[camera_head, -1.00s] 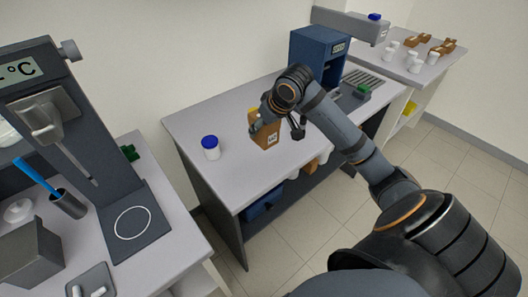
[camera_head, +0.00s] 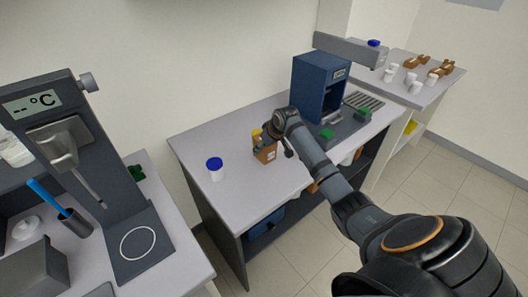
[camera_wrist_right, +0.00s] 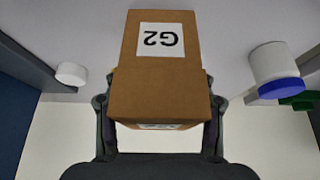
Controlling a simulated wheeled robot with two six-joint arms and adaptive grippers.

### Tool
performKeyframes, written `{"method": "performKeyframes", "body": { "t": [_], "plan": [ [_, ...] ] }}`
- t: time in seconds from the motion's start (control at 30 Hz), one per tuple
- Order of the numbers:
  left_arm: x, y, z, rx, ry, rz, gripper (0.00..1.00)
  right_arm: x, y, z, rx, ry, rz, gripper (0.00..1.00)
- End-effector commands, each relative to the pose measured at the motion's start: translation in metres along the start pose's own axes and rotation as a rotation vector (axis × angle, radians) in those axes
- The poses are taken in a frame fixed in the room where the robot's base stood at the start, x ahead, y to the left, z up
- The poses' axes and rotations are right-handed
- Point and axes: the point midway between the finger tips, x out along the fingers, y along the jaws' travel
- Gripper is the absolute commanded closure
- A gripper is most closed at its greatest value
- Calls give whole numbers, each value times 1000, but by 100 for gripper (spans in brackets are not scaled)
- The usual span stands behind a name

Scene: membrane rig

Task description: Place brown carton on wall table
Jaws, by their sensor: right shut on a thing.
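The brown carton (camera_head: 266,154) is at the middle table against the wall, right of a blue-capped jar. In the wrist view the carton (camera_wrist_right: 160,92) fills the middle, with an upside-down "G2" label. My right gripper (camera_head: 268,138) is shut on the carton, with one finger on each side in the wrist view (camera_wrist_right: 160,115). The wall table (camera_head: 215,138) has a pale grey top. I cannot tell whether the carton's base touches it. My left gripper is not in view.
The blue-capped jar (camera_head: 215,170) stands left of the carton. A blue cabinet device (camera_head: 308,84) stands at the table's right part, with green items near it. A dark temperature rig (camera_head: 60,130) fills the left. Tabletop in front of the jar is clear.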

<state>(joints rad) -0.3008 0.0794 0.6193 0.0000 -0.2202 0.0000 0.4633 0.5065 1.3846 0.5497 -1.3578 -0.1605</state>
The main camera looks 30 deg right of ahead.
Motion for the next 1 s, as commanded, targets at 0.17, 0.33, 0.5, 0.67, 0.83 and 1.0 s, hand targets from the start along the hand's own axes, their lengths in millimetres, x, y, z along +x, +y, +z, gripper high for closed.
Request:
{"method": "performKeyframes", "body": {
  "t": [0.17, 0.33, 0.5, 0.67, 0.83, 1.0],
  "plan": [
    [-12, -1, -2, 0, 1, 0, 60, 15, 1, 6, 2, -4, -1, 79],
    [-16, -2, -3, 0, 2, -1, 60, 30, 2, 14, 0, 1, 0, 79],
    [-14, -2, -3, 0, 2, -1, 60, 31, 2, 14, 0, 1, 1, 79],
    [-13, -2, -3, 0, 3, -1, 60, 35, 2, 17, 0, 0, 0, 79],
    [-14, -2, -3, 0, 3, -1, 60, 34, 2, 16, 0, 0, 0, 21],
    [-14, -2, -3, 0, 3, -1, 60, 34, 2, 16, 0, 0, 1, 21]
  ]
}}
